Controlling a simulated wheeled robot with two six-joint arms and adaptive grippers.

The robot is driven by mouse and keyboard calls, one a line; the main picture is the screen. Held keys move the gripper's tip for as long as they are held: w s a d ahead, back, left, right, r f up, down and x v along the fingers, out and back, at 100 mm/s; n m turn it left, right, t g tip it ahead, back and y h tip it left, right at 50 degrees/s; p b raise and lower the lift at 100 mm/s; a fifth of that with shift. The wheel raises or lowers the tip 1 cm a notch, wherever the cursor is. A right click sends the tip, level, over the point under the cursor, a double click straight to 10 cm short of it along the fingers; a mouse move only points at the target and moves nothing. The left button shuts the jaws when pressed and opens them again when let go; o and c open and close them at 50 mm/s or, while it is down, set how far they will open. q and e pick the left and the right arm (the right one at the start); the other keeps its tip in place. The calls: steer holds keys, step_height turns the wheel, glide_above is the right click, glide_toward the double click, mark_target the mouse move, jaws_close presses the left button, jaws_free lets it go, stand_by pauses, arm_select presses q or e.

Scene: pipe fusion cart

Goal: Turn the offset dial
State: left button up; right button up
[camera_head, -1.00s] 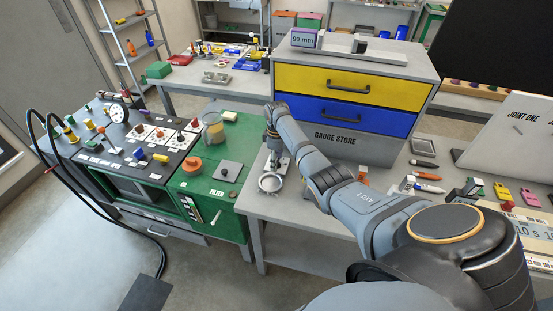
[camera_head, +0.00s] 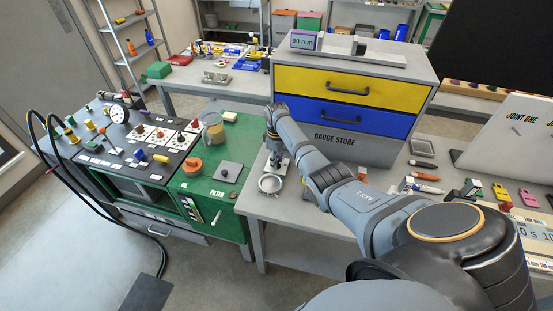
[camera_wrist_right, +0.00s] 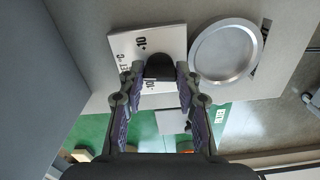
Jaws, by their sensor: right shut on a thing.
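The offset dial shows in the right wrist view as a dark knob (camera_wrist_right: 160,67) on a pale plate (camera_wrist_right: 126,46) marked -10 and +10. My right gripper (camera_wrist_right: 158,85) has its two fingers on either side of the knob and is shut on it. In the head view my right gripper (camera_head: 272,146) points down at the bench beside the gauge store, and the plate (camera_head: 281,163) shows only partly below it. The knob itself is hidden there. My left gripper is in neither view.
A round metal dish (camera_head: 270,184) lies close to the dial plate, and also in the wrist view (camera_wrist_right: 226,52). The gauge store cabinet (camera_head: 337,139) stands right behind my right arm. A green filter unit (camera_head: 213,185) stands left of the bench, across a narrow gap.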

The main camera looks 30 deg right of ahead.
steer(key=shift+r+m+p, duration=0.15)
steer(key=shift+m+p, duration=0.4)
steer(key=shift+m, duration=0.45)
steer(key=shift+w+m+p, duration=0.1)
steer(key=shift+m+p, duration=0.35)
steer(key=shift+m, duration=0.65)
steer(key=o, duration=1.2)
steer(key=shift+c, duration=0.2)
step_height(320, 180, up, 12)
steer(key=shift+f, duration=0.2)
